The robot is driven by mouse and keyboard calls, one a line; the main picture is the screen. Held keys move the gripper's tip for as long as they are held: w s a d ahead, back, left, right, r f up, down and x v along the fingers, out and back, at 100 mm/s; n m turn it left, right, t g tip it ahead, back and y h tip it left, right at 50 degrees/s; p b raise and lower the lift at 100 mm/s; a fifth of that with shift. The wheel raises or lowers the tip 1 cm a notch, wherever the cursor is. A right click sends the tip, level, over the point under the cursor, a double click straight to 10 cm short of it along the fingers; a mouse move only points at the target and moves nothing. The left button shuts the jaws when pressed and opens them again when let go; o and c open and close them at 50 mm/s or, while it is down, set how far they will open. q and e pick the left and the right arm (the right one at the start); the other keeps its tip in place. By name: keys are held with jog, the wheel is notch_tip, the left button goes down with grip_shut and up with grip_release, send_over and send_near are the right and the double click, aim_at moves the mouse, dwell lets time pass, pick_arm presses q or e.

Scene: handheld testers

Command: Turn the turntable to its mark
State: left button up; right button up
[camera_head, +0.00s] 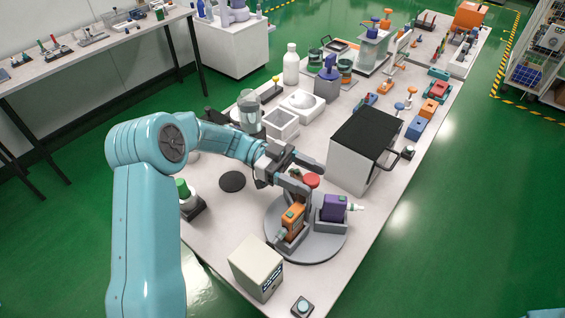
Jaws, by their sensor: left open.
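The turntable (316,250) is a round grey disc near the front of the white table. An orange handheld tester (292,222) stands in a holder on its left part, and a purple tester (334,208) stands in a holder on its right part. A red round knob (312,180) shows at the back of the disc. My left gripper (316,178) is open above the back of the turntable, with its fingers close to the red knob; I cannot tell whether they touch it. The arm hides part of the disc's back edge. I cannot make out the mark.
A black-topped box (364,138) with a side handle stands behind and right of the turntable. A beige box (256,266) and a small button box (302,306) stand in front. A green-capped item (186,194) stands left. Bottles and white trays (302,104) lie farther back.

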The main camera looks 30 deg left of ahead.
pick_arm(q)
jog(key=a+p, duration=0.2)
jog(key=a, duration=1.3)
jog(key=shift+w, duration=0.3)
jog(key=shift+f, duration=0.1)
jog(key=shift+d, duration=0.1)
